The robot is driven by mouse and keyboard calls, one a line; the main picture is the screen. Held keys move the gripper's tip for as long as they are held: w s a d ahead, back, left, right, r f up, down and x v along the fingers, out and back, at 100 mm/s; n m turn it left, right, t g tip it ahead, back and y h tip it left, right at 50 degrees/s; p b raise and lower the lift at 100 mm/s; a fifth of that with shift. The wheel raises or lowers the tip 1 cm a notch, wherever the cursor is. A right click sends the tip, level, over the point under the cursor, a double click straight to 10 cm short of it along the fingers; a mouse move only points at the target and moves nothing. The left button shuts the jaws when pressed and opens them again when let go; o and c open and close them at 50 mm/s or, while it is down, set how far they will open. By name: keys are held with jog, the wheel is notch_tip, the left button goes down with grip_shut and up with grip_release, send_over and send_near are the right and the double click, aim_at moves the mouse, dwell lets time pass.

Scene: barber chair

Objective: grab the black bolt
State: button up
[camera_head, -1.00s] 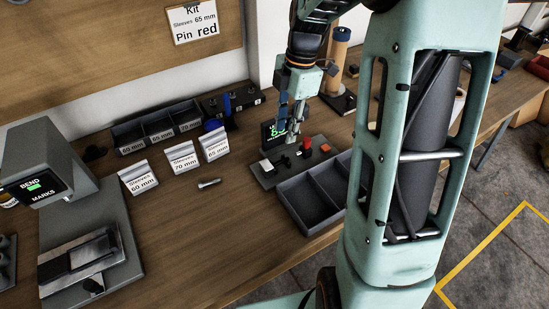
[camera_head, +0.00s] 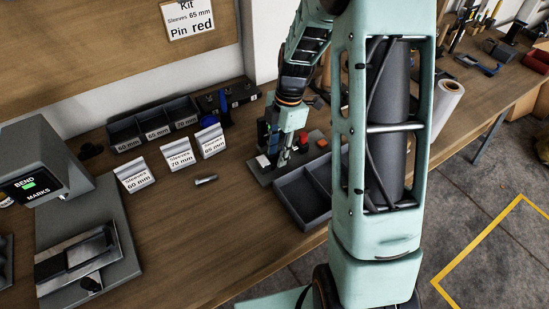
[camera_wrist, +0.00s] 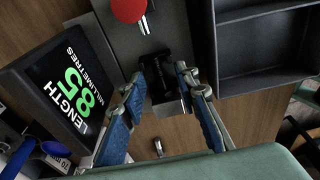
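My gripper (camera_wrist: 161,88) has its two blue-padded fingers apart, one on each side of a dark black piece (camera_wrist: 155,70) on the grey length gauge. A bright metal part sits at the near end of this piece. I cannot tell whether the black piece is the bolt or part of the gauge, nor whether a finger touches it. In the head view my gripper (camera_head: 280,154) is low over the gauge and hides much of it. A small greyish bolt-like piece (camera_head: 206,180) lies on the bench; a small metal piece (camera_wrist: 158,147) shows on the wood in the wrist view.
An empty divided tray (camera_head: 302,197) is right of the gauge. Sleeve bins (camera_head: 155,130) and label stands (camera_head: 177,156) are left. The bench's front-middle is clear.

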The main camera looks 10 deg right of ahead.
grip_shut()
jog(key=shift+r, duration=0.1)
dwell(0.3)
